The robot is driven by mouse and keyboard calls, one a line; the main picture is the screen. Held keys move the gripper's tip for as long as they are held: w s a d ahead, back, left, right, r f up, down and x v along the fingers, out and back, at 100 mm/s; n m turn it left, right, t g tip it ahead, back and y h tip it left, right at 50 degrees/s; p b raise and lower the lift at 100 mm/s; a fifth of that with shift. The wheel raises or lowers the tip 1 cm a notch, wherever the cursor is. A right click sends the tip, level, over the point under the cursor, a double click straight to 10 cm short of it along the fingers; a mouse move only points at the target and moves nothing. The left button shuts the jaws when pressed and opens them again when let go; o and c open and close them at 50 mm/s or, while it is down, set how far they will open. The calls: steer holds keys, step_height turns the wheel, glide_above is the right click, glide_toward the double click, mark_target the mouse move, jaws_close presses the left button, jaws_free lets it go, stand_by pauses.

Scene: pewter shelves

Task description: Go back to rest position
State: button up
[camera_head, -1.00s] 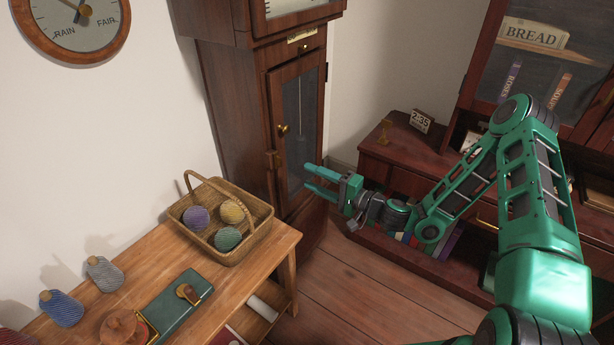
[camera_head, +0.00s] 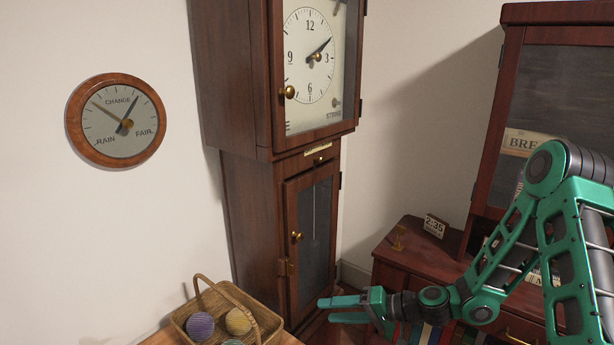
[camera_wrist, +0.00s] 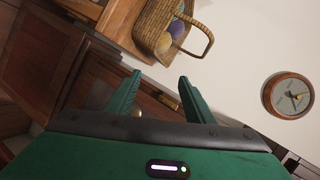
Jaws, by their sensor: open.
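My gripper (camera_head: 335,309) is green and open, with nothing between its fingers. In the head view it is low, in front of the base of the tall clock (camera_head: 255,200) and right of the wicker basket (camera_head: 262,318). My arm reaches in from the right edge. In the wrist view the two fingers of my gripper (camera_wrist: 160,92) are spread apart, and the basket (camera_wrist: 152,30) lies beyond them near the top. The clock's lower glass door (camera_head: 315,235) is shut.
The basket holds several yarn-like balls and stands on a wooden table (camera_head: 288,340) at the bottom. A round barometer (camera_head: 118,142) hangs on the left wall. A dark cabinet (camera_head: 400,265) stands at right, with a small date block (camera_head: 435,226) and a brass item (camera_head: 398,240).

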steer(key=s+d+r+g+h, duration=0.1)
steer(key=s+d+r+h, duration=0.2)
steer(key=d, duration=0.4)
steer(key=s+d+r+g+h, duration=0.1)
steer(key=s+d+r+h, duration=0.1)
steer(key=s+d+h, duration=0.45)
steer(key=s+d+r+g, duration=0.2)
steer(key=s+d, duration=0.1)
steer(key=d, duration=0.6)
steer(key=s+d+r+m+h, duration=0.1)
steer(key=s+d+r+m, duration=0.1)
steer(key=s, duration=0.4)
steer(key=s+d+r+m+h, duration=0.1)
steer(key=s+d+r, duration=0.4)
steer(key=s, duration=0.2)
steer(key=s+d+r+m+h, duration=0.1)
steer(key=s+d+r+m, duration=0.1)
steer(key=s, duration=0.5)
step_height(320, 180, up, 2)
steer(key=shift+d+r+m+g, duration=0.2)
steer(key=shift+d+m+g, duration=0.1)
steer(key=shift+d, duration=0.6)
steer(key=shift+w+f, duration=0.25)
steer(key=shift+w, duration=0.4)
